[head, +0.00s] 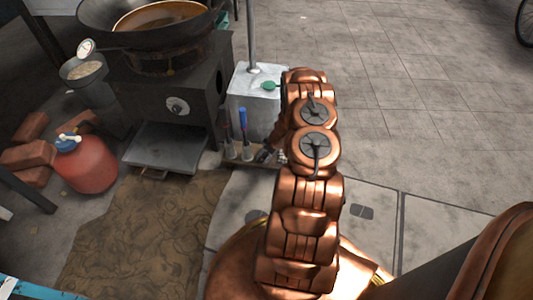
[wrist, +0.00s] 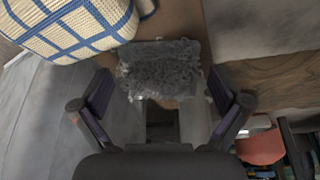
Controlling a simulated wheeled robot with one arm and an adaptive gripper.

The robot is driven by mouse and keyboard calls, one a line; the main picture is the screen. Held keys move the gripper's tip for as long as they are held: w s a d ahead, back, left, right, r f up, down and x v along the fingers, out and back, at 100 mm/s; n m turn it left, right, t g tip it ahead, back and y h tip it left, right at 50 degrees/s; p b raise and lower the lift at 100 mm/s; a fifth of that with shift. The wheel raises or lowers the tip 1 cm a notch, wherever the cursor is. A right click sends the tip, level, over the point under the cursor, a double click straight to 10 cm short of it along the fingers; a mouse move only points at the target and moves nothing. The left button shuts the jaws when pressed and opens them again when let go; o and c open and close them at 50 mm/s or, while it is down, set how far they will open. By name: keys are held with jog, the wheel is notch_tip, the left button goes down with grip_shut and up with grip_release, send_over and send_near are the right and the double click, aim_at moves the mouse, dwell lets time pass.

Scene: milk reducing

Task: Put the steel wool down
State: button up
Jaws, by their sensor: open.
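The steel wool (wrist: 160,68) is a grey, fuzzy, roughly rectangular pad in the wrist view. It lies against a brown surface (wrist: 178,18), just beyond and between the fingertips of my gripper (wrist: 160,84). The two dark fingers are spread wide, with a visible gap on each side of the pad. The head view does not show the steel wool, and my copper-coloured arm blocks part of that area.
A cream woven item with blue stripes (wrist: 72,28) is close on the left in the wrist view. A wooden board (wrist: 280,78) and a reddish object (wrist: 260,147) lie right. The head view shows a stove (head: 175,95), a red jug (head: 88,165) and open paving (head: 400,80).

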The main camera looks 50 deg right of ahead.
jog(key=shift+r, duration=0.1)
jog(key=p+v, duration=0.4)
jog(key=v, duration=0.8)
jog(key=w+d+r+g+h, duration=0.1)
jog(key=w+d+r+h, duration=0.1)
jog(key=r, duration=0.5)
jog(key=w+d+r+h, duration=0.2)
jog(key=r+h, duration=0.1)
jog(key=r, duration=0.4)
jog(key=s+a+r+m+g+h, duration=0.1)
jog(key=s+a+r, duration=0.15)
jog(key=r, duration=0.55)
jog(key=s+a+r+m+g+h, duration=0.1)
jog(key=a+r+m, duration=0.1)
jog(key=a+r, duration=0.35)
jog(key=s+a+r+g+y, duration=0.1)
jog(key=s+a+r, duration=0.3)
jog(key=s+a, duration=0.5)
jog(key=s+a+r+g+y, duration=0.2)
jog(key=s+a+r, duration=0.3)
jog(key=s+a, duration=0.4)
jog(key=s+a+r+g+y, duration=0.2)
jog(key=s+a+r, duration=0.3)
jog(key=s+a, duration=0.4)
jog(key=a+y, duration=0.1)
jog(key=a, duration=0.6)
jog(key=shift+s+a+n, duration=0.35)
jog(key=shift+a+n, duration=0.05)
